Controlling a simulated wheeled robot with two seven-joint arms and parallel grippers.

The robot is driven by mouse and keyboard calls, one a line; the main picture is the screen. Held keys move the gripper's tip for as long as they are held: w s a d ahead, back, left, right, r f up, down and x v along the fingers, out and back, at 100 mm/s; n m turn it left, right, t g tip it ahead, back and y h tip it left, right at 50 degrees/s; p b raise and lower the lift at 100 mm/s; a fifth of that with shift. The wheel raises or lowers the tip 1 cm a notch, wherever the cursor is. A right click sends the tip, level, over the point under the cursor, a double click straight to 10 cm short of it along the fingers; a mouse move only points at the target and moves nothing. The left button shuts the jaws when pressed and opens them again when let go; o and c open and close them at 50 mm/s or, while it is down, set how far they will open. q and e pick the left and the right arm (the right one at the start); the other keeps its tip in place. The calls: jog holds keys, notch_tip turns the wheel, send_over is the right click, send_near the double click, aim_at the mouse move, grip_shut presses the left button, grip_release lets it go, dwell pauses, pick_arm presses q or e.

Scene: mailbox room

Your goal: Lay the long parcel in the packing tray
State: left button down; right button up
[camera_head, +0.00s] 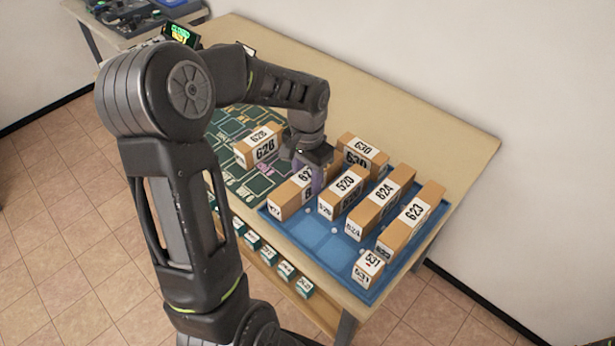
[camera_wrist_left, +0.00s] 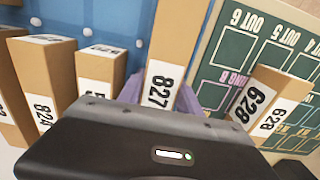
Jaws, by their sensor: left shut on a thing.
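My left gripper (camera_head: 311,178) is shut on a long brown parcel (camera_head: 286,200) with a white label. In the left wrist view the parcel (camera_wrist_left: 176,42) reads 827 and stands between the purple fingers (camera_wrist_left: 187,97). The blue packing tray (camera_head: 322,262) lies at the front of the table. The held parcel is at the tray's left side, beside the parcel 520; I cannot tell whether it rests on the tray floor. My right gripper is not in view.
The tray also holds parcels 520 (camera_head: 343,192), 630 (camera_head: 362,154), 824 (camera_head: 381,200), 623 (camera_head: 412,220) and small 631 (camera_head: 368,268). Parcel 628 (camera_head: 258,146) stands on the green marked mat (camera_head: 232,180). The tray's front-left floor is bare. Small boxes (camera_head: 285,271) line a lower shelf.

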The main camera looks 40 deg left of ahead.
aim_at(308, 174)
pick_arm(q)
jog(key=shift+f, duration=0.1)
jog(key=c, duration=0.8)
grip_release()
notch_tip(308, 174, up, 12)
jog(key=shift+r+b, duration=0.15)
jog(key=shift+b, duration=0.25)
